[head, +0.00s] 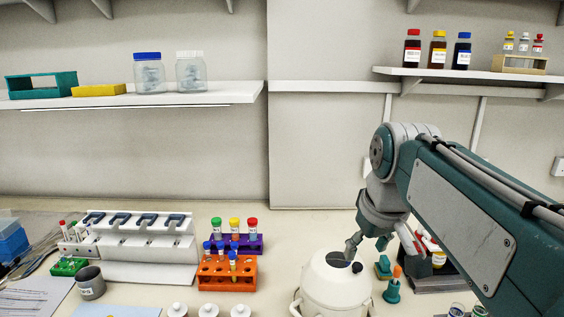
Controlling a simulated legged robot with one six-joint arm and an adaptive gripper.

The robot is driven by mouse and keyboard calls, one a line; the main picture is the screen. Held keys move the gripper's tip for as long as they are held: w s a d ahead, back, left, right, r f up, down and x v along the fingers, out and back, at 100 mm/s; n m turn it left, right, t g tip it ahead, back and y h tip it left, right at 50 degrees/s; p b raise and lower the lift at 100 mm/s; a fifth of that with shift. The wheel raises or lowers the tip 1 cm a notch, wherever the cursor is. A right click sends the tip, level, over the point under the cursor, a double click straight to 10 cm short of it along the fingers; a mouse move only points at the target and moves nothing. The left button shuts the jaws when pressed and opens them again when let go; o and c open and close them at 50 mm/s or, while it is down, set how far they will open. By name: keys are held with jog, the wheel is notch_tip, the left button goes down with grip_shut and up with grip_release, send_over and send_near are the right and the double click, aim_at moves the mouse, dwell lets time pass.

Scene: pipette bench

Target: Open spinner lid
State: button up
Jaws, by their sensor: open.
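The spinner (335,291) is a rounded cream-white body on the bench, at the bottom centre-right of the head view. Its top (322,268) carries a dark, grey-blue round patch, partly covered by my gripper. I cannot tell whether this is a window in the lid or an opening. My gripper (367,246) points down at the rear right of the spinner's top, with its fingers apart and nothing visible between them. One fingertip overlaps the edge of the dark patch; whether it touches is unclear. The spinner's lower front is cut off by the frame edge.
A teal holder with an orange-tipped item (392,289) stands close right of the spinner. An orange tube rack (227,275) and a purple rack (247,244) stand to its left. A white pipette stand (150,248) is farther left. Shelves hang above; bench behind the spinner is clear.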

jog(key=s+d+f+m+t, duration=0.1)
jog(key=s+f+m, duration=0.2)
jog(key=s+f, duration=1)
jog(key=shift+s+d+t+h, duration=0.3)
jog(key=shift+s+d+t, duration=0.1)
jog(key=shift+s, duration=0.25)
jog(key=shift+s+f, duration=0.2)
jog(key=c, duration=0.5)
grip_shut()
jog(key=m+y, duration=0.6)
jog(key=m, duration=2.3)
send_near(359, 280)
jog(key=s+d+f, duration=0.2)
jog(key=s, duration=0.1)
jog(key=shift+t, duration=0.3)
jog(key=x, duration=0.9)
jog(key=shift+a+f, duration=0.15)
jog(key=shift+f, duration=0.05)
jog(key=r, duration=0.1)
jog(key=w+r, duration=0.1)
jog(key=shift+w+a+r, duration=0.25)
jog(key=shift+w+a, duration=0.05)
jog(key=shift+a, duration=0.05)
jog(key=shift+w+a+r, duration=0.15)
jog(key=shift+r, duration=0.25)
